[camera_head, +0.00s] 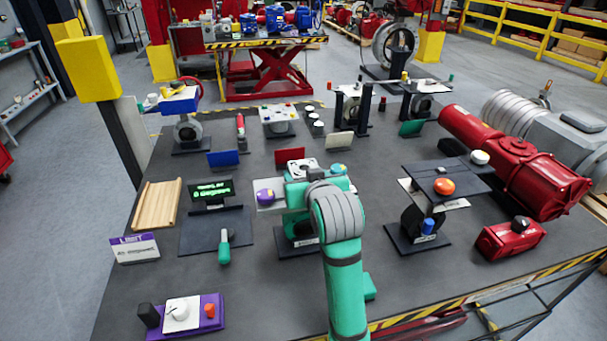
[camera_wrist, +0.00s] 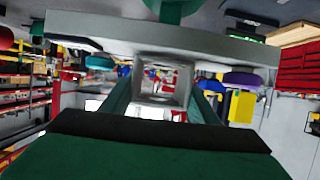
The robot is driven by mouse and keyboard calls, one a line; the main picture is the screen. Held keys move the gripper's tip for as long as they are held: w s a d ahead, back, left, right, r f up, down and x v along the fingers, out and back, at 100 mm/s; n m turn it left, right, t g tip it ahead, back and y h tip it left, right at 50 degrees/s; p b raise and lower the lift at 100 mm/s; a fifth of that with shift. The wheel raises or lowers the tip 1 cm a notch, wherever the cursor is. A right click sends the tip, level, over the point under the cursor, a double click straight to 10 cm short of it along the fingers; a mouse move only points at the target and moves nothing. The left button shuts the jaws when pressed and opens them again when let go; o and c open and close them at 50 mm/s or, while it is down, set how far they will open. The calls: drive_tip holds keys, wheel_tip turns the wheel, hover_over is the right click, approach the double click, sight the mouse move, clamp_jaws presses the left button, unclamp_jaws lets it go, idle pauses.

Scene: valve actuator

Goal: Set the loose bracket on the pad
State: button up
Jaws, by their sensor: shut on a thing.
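My gripper (camera_head: 306,178) is over the valve stand in the middle of the bench in the head view. In the wrist view its teal fingers (camera_wrist: 160,100) are on both sides of a pale grey, square, hollow piece, which looks like the bracket (camera_wrist: 160,72), and are shut on it. In the head view a pale piece with holes, likely the bracket (camera_head: 302,166), shows just beyond my wrist. The stand's light flat plate (camera_head: 269,208) carries a purple knob (camera_head: 265,196) and a teal knob (camera_head: 337,169). I cannot tell which surface is the pad, or whether the bracket touches the plate.
A dark-topped valve stand (camera_head: 428,193) with an orange knob is to the right, before a large red actuator (camera_head: 520,165). A green-lit display (camera_head: 211,191) and wooden tray (camera_head: 157,206) are left. Small upright panels stand behind.

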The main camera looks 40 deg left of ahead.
drive_tip(key=shift+f, duration=0.15)
drive_tip(key=o, duration=1.5)
drive_tip(key=v, duration=1)
drive_tip(key=shift+s+d, duration=0.2)
drive_tip(key=shift+d, duration=0.1)
